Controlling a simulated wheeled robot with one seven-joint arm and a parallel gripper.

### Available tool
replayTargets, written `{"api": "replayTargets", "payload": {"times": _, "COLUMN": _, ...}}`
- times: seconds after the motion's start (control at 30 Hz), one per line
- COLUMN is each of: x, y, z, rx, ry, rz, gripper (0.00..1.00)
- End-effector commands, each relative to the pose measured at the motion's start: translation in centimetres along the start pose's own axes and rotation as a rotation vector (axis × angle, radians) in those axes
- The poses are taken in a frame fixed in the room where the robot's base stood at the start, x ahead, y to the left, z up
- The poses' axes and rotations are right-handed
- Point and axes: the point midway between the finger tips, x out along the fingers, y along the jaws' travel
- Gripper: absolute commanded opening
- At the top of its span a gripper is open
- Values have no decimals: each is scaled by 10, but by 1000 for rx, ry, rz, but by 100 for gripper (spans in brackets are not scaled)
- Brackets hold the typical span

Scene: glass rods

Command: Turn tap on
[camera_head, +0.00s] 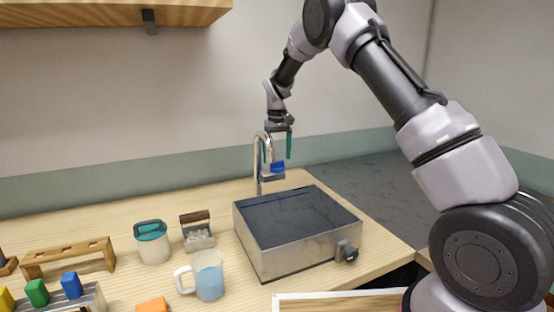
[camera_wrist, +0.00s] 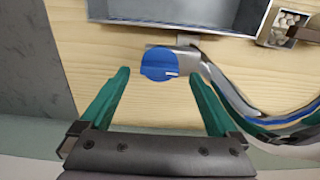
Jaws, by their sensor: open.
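The tap is a curved chrome spout (camera_head: 257,160) behind the metal sink basin (camera_head: 262,262). A blue knob (camera_head: 277,167) sits on a short metal arm to the right of the spout. In the wrist view the round blue knob (camera_wrist: 158,64) lies just beyond and between the fingertips, with a small light mark on it. The spout (camera_wrist: 225,85) curves off to the right there. My gripper (camera_wrist: 160,92) has green fingers spread apart and empty; in the head view my gripper (camera_head: 278,150) points down just above the knob. Contact with the knob is not visible.
A blue-filled mug (camera_head: 208,276), a teal-lidded jar (camera_head: 153,243) and a small box of pebbles (camera_head: 198,234) stand left of the basin. A wooden rack (camera_head: 68,258) is at the far left. A dark knob (camera_head: 346,252) sticks out of the basin's front.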

Motion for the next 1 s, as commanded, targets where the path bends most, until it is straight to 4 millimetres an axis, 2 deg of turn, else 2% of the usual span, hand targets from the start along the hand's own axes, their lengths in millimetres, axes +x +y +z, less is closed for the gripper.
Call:
{"api": "replayTargets", "payload": {"times": 0.2, "x": 17, "y": 0, "z": 0, "rx": 1, "ry": -1, "rz": 1, "gripper": 96}}
{"api": "replayTargets", "payload": {"times": 0.47, "x": 18, "y": 0, "z": 0, "rx": 1, "ry": 0, "rz": 0, "gripper": 96}}
{"api": "replayTargets", "payload": {"times": 0.5, "x": 18, "y": 0, "z": 0, "rx": 1, "ry": 0, "rz": 0, "gripper": 88}}
{"api": "replayTargets", "payload": {"times": 0.57, "x": 18, "y": 0, "z": 0, "rx": 1, "ry": 0, "rz": 0, "gripper": 65}}
{"api": "replayTargets", "payload": {"times": 0.7, "x": 18, "y": 0, "z": 0, "rx": 1, "ry": 0, "rz": 0, "gripper": 12}}
{"api": "replayTargets", "payload": {"times": 1.0, "x": 18, "y": 0, "z": 0, "rx": -32, "ry": 1, "rz": 0, "gripper": 10}}
